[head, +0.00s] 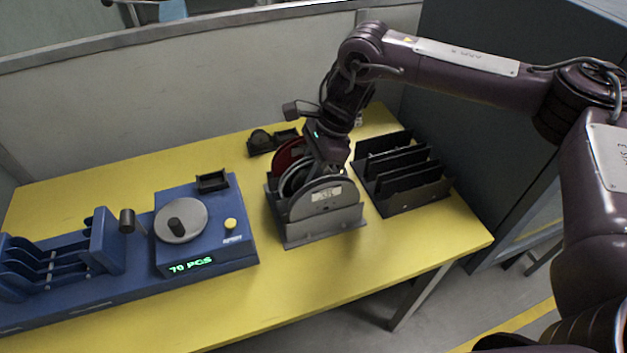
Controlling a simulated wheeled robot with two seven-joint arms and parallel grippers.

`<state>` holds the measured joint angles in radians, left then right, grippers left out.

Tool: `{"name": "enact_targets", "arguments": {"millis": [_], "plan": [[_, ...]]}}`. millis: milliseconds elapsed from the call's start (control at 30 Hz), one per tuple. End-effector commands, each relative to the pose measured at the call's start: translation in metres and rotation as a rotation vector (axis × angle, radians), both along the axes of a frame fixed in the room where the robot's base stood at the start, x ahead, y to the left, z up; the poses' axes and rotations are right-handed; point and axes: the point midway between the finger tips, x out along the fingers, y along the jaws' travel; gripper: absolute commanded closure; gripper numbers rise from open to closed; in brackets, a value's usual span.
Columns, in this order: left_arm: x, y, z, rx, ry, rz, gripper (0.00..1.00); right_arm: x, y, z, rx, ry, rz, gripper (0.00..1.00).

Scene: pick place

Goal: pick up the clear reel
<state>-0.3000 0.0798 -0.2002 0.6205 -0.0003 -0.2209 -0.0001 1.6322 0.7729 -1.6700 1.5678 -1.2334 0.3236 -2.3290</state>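Several reels stand upright in a grey rack on the yellow table. A grey reel with a white label (319,198) is at the front, a pale, clear-looking reel (291,182) is behind it, and a red reel (287,154) is at the back. My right gripper (324,172) points down into the rack, over the reels near the pale one. Its fingertips are hidden among the reels, so I cannot tell whether it grips one. My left gripper is not in view.
The grey rack (325,232) stands mid-table. A blue counting machine (205,250) reading "70 PCS" fills the left. A small black holder (262,142) lies behind. The yellow table's (330,275) front strip is clear.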

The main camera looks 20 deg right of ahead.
Motion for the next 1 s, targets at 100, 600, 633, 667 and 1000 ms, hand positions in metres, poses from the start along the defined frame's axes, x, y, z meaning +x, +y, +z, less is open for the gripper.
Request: {"name": "enact_targets", "arguments": {"millis": [100,600,633,667,1000], "plan": [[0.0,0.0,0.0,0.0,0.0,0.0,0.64,0.0,0.0,0.0,0.0,0.0,0.0,0.92],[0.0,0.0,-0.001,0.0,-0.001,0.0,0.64,0.001,0.0,0.006,0.001,-0.002,0.0,1.0],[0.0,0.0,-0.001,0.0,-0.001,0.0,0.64,0.001,0.0,0.007,0.001,-0.002,0.0,1.0],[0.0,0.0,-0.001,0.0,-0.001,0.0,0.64,0.001,0.0,0.01,0.0,-0.002,-0.001,1.0],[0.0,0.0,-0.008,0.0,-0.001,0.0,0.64,0.001,0.001,0.069,0.001,-0.006,0.001,1.0]]}}
